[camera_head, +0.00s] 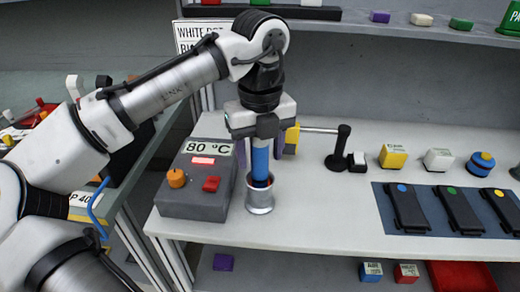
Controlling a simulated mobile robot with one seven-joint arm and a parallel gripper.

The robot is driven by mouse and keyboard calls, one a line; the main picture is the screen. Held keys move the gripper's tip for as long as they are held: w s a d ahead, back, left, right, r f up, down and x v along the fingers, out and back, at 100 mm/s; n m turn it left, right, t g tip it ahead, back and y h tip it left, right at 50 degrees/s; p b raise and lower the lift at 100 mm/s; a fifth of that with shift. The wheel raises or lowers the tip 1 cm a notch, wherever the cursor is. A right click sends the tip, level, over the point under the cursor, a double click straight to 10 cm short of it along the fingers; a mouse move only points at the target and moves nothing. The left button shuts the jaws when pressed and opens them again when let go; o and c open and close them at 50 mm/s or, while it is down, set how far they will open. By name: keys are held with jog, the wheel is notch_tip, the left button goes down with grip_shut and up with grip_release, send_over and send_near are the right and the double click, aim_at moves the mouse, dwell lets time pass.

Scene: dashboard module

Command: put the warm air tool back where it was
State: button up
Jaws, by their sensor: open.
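The warm air tool, with a blue handle (260,160), stands upright in a metal cup (260,196) on the bench. A dark grey control box (195,207) reading 80 °C, with an orange knob and a red switch, is just left of the cup. My gripper (261,136) points down over the top of the blue handle, with its jaws open. Its fingers partly hide the handle's top, so I cannot tell whether they touch it. The tool's lower end is hidden inside the cup.
A yellow item (291,140) with a metal rod leading to a black stand (338,150) is close behind my gripper. Coloured blocks (394,156) and a dark mat (384,212) with black devices are at right. The bench between cup and mat is clear.

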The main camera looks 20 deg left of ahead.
notch_tip(320, 180, up, 12)
jog(key=shift+r+p, duration=0.15)
jog(key=shift+p, duration=0.4)
dwell(1.8)
